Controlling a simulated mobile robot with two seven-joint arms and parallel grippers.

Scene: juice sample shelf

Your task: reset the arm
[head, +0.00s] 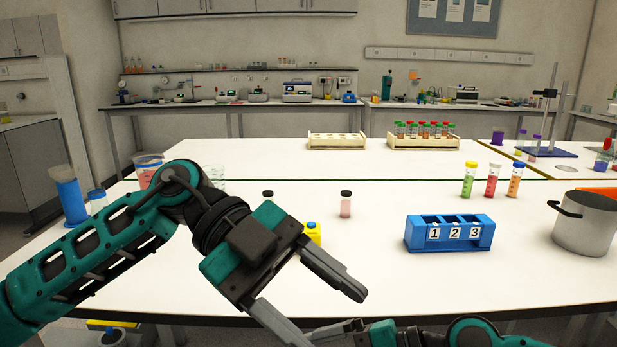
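My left arm comes in from the left over the near table. Its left gripper (328,314) is open, the two grey fingers spread apart with nothing visible between them; the lower fingertip runs to the bottom edge. My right arm shows only in part at the bottom edge, and its gripper (335,331) is low and partly cut off, so I cannot tell its opening. A blue rack (449,247) numbered 1, 2, 3 stands right of the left gripper, apart from it. Tubes with green (469,180), red (492,181) and orange (515,180) contents stand behind the rack.
A small pink vial (346,205) and a yellow item (312,233) stand beyond the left gripper. A metal pot (587,226) is at the right. Beakers and a blue cylinder (69,198) stand at the left. Cream racks (337,141) are farther back. The table centre is mostly clear.

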